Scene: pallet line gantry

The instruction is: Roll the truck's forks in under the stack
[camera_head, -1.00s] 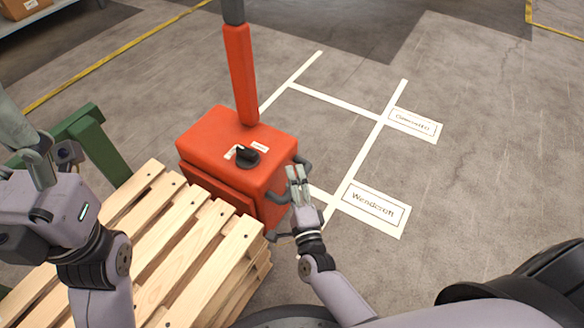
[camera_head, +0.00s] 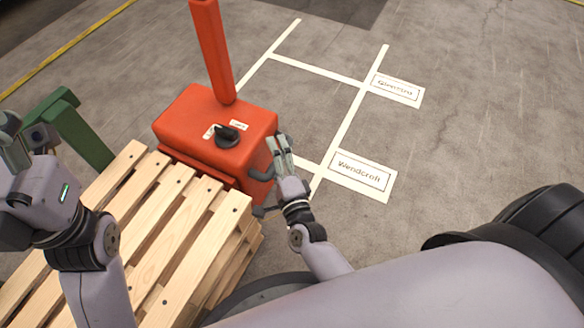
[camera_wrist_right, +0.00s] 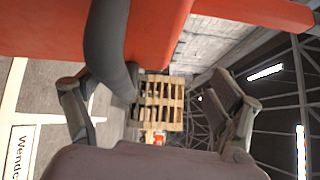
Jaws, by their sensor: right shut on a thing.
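The orange truck (camera_head: 215,135) stands against the far edge of the stack of wooden pallets (camera_head: 185,230). An upright orange mast rises from its top, beside a black knob (camera_head: 228,135). Its forks are hidden. My right gripper (camera_head: 278,150) is shut on the dark bar handle (camera_head: 262,174) on the truck's right side. The right wrist view shows this handle (camera_wrist_right: 105,45) between the fingers, with orange truck body (camera_wrist_right: 45,30) behind it. My left gripper (camera_head: 12,140) is raised at the left edge, above the floor and apart from the truck; its opening is unclear.
A green frame (camera_head: 75,130) stands left of the stack. The floor beyond is clear. The right wrist view shows a distant pallet stack (camera_wrist_right: 160,100).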

